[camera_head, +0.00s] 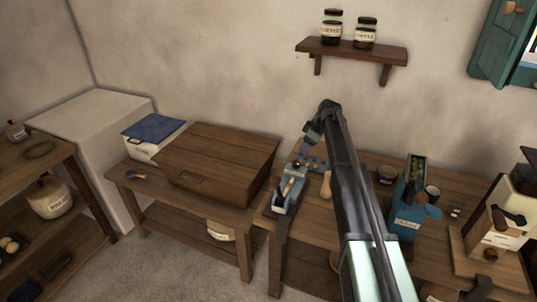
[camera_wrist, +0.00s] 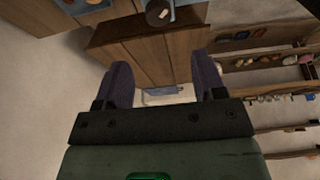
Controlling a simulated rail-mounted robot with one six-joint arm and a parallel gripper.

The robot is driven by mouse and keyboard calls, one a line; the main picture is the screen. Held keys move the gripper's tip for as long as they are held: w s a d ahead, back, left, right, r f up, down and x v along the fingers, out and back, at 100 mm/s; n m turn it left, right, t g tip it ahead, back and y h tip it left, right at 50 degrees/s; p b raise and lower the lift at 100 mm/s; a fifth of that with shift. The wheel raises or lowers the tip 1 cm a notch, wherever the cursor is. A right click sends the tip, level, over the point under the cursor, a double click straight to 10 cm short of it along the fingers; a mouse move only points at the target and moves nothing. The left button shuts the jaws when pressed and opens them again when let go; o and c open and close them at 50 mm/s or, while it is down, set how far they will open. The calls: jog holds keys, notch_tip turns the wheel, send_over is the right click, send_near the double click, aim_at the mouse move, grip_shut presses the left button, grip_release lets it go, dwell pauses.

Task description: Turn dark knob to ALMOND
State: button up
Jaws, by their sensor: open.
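A blue-grey device (camera_head: 286,197) stands on the left end of the right-hand table, with a pale rounded part on top. Several small dark round pieces (camera_head: 314,164) sit just behind it; I cannot tell whether one is the dark knob. No ALMOND lettering is readable. My gripper (camera_head: 303,152) is above the back of this device, apart from it as far as I can see. In the wrist view my gripper (camera_wrist: 164,82) has its two purple fingers wide apart with nothing between them. A dark round piece with a pale face (camera_wrist: 159,13) is cut off at the top edge.
A closed wooden chest (camera_head: 218,160) stands on the table to the left. A blue labelled container (camera_head: 406,218) and a white-and-wood box (camera_head: 503,213) stand to the right. A wall shelf (camera_head: 352,50) holds two jars. My arm hides part of the table.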

aim_at(297, 162)
jog(key=b+x, duration=0.9)
jog(key=x, duration=0.1)
jog(key=shift+s+d+f+b, duration=0.1)
jog(key=shift+d+f+b, duration=0.05)
jog(key=shift+d+b, duration=0.25)
jog(key=shift+a+f+b, duration=0.2)
jog(key=shift+f+b, duration=0.1)
jog(key=shift+f, duration=0.05)
jog(key=shift+r, duration=0.15)
jog(key=shift+a, duration=0.1)
jog(key=c, duration=0.9)
